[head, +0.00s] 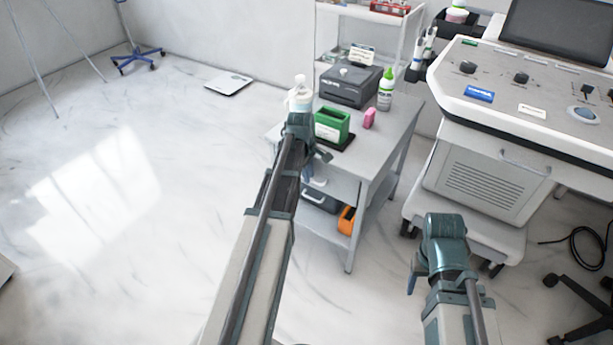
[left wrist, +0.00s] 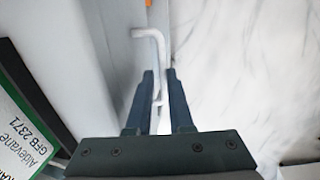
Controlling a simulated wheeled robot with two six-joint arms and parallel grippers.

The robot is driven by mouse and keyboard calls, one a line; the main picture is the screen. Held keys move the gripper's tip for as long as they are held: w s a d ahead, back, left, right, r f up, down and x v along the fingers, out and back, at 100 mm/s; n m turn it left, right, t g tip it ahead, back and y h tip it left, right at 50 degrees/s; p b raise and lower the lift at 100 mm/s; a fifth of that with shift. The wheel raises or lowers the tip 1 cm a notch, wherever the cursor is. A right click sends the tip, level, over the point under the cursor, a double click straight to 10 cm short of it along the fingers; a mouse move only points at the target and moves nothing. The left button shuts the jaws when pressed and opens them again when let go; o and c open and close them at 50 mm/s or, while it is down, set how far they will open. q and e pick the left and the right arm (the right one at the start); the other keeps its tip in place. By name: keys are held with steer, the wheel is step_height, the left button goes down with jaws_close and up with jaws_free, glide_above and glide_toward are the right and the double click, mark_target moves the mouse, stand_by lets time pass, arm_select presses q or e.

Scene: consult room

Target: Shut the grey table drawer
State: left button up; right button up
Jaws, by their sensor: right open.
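The grey table (head: 387,140) stands in the middle of the head view. Its drawer front (head: 342,187) is below the tabletop, partly hidden by my left arm; how far it stands out is hard to tell. My left gripper (head: 309,177) is at the drawer front. In the left wrist view the pale bent drawer handle (left wrist: 150,33) runs between the close-set fingers of my left gripper (left wrist: 160,75), which appear closed on it. My right gripper (head: 412,278) is open and empty, low in front of the console, its fingers mostly hidden by the wrist.
On the tabletop are a pump bottle (head: 300,95), a green box (head: 332,124), a pink item (head: 369,118), a black device (head: 350,84) and a green-capped bottle (head: 386,88). An ultrasound console (head: 490,175) stands at right.

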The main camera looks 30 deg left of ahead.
arm_select(q)
steer(key=o, duration=0.4)
steer(key=shift+w, duration=0.15)
steer(key=s+r+p, duration=0.1)
steer(key=r+p, duration=0.8)
steer(key=s+r+p, duration=0.1)
steer(key=r+p, duration=0.3)
steer(key=shift+s+a+r+p, duration=0.1)
steer(key=shift+s+r+p, duration=0.15)
steer(key=shift+s+p, duration=0.05)
steer(key=s+d+r+m+p, duration=0.6)
steer(key=d+m, duration=0.1)
steer(key=d, duration=0.3)
steer(key=s+d+r+m+g+y+p, duration=0.1)
steer(key=s+d+r+m+p, duration=0.5)
steer(key=d, duration=0.4)
steer(key=s+d+r+m+g+p, duration=0.1)
steer(key=s+d+r+m+p, duration=0.5)
steer(key=d+r+m+p, duration=0.2)
steer(key=shift+s+d+r, duration=0.1)
steer(key=shift+s+d, duration=0.1)
steer(key=shift+d, duration=0.35)
steer(key=shift+s+d, duration=0.15)
steer(key=shift+d, duration=0.4)
